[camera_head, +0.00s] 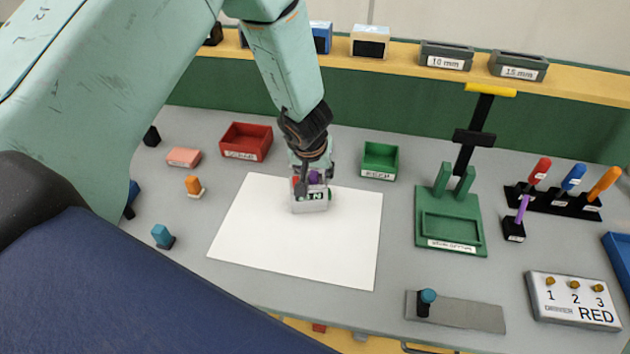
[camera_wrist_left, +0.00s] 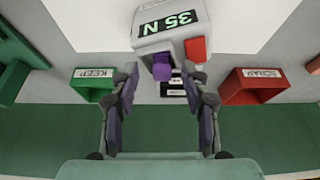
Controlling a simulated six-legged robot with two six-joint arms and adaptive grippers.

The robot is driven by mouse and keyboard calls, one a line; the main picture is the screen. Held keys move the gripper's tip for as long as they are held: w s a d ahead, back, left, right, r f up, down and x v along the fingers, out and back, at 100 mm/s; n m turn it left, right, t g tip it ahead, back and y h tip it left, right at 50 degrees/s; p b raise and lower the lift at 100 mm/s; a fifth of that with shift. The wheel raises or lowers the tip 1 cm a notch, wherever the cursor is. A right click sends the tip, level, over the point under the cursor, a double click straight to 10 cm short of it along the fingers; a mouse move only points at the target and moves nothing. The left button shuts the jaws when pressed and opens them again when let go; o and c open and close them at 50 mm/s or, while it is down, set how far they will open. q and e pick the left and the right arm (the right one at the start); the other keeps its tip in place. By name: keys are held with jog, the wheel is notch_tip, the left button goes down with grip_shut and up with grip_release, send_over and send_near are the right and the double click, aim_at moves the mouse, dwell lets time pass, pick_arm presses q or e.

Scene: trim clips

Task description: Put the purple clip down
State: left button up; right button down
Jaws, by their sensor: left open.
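The purple clip (camera_head: 314,177) is at the grey box marked 35 N (camera_head: 311,204). In the left wrist view the purple clip (camera_wrist_left: 162,72) shows against the near side of this box (camera_wrist_left: 168,25), beside a red part (camera_wrist_left: 196,49). My left gripper (camera_head: 313,168) is over the box. In the wrist view its fingers (camera_wrist_left: 161,80) are spread, with the purple clip between the tips and space on both sides. I cannot tell whether a fingertip touches it. My right gripper is not in view.
The box stands on a white sheet (camera_head: 270,240). A red SCRAP tray (camera_head: 246,142) is behind left, a green KEEP tray (camera_head: 380,161) behind right. Orange (camera_head: 194,185) and teal (camera_head: 162,236) clips stand left. A green fixture (camera_head: 450,222) is right. The sheet's front is clear.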

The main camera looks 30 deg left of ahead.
pick_arm(q)
jog(key=shift+a, duration=0.15)
jog(key=shift+w+a+f, duration=0.1)
jog(key=shift+w+a, duration=0.05)
jog(key=shift+w, duration=0.05)
jog(key=c, duration=0.3)
jog(key=shift+s+d, duration=0.15)
jog(key=shift+d, duration=0.1)
jog(key=c, duration=0.6)
jog(key=shift+a, duration=0.1)
jog(key=shift+a, duration=0.1)
